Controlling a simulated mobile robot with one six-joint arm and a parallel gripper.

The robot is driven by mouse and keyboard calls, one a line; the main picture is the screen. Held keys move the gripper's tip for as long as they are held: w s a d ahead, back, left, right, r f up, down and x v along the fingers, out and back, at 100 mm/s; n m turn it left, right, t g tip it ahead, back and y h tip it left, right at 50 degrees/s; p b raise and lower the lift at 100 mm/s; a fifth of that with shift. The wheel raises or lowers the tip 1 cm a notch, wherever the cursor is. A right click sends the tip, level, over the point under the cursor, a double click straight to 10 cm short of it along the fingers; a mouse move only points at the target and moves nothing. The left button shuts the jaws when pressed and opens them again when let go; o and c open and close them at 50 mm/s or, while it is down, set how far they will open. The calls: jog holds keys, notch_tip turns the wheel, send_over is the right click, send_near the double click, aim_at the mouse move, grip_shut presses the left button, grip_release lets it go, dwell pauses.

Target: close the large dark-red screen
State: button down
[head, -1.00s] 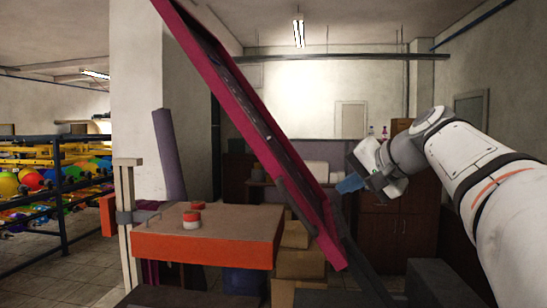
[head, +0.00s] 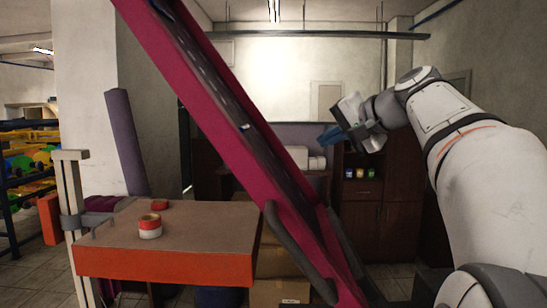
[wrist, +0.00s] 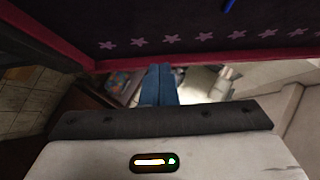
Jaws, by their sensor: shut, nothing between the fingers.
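The large dark-red screen (head: 215,105) stands raised and steeply tilted in the head view, its upper end to the left and its lower end at the bottom right. In the wrist view its dark mesh (wrist: 200,22) with a row of pink stars fills the top, edged by the dark-red frame (wrist: 215,54). My gripper (head: 329,136) is to the right of the screen in the head view. Its blue fingers (wrist: 158,84) are together and empty. In the wrist view the fingertips appear close to the frame's edge; I cannot tell whether they touch.
An orange-edged table (head: 165,265) with a red-and-white tape roll (head: 150,227) stands left of the screen. A grey post (head: 70,200) is at its left. Cardboard boxes (head: 278,291) lie below. A brown cabinet (head: 378,225) stands behind.

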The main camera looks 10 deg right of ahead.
jog(key=p, duration=0.3)
send_near(275, 165)
jog(key=w, duration=0.4)
jog(key=shift+w+a+f, duration=0.15)
jog(key=shift+a+f, duration=0.25)
jog(key=shift+a, duration=0.1)
jog(key=shift+w+a+f, duration=0.15)
jog(key=shift+a+f, duration=0.2)
jog(key=shift+a, duration=0.15)
jog(key=shift+w+a+f, duration=0.15)
jog(key=shift+a+f, duration=0.1)
jog(key=shift+f, duration=0.1)
jog(key=shift+a+f, duration=0.1)
jog(key=shift+a, duration=0.05)
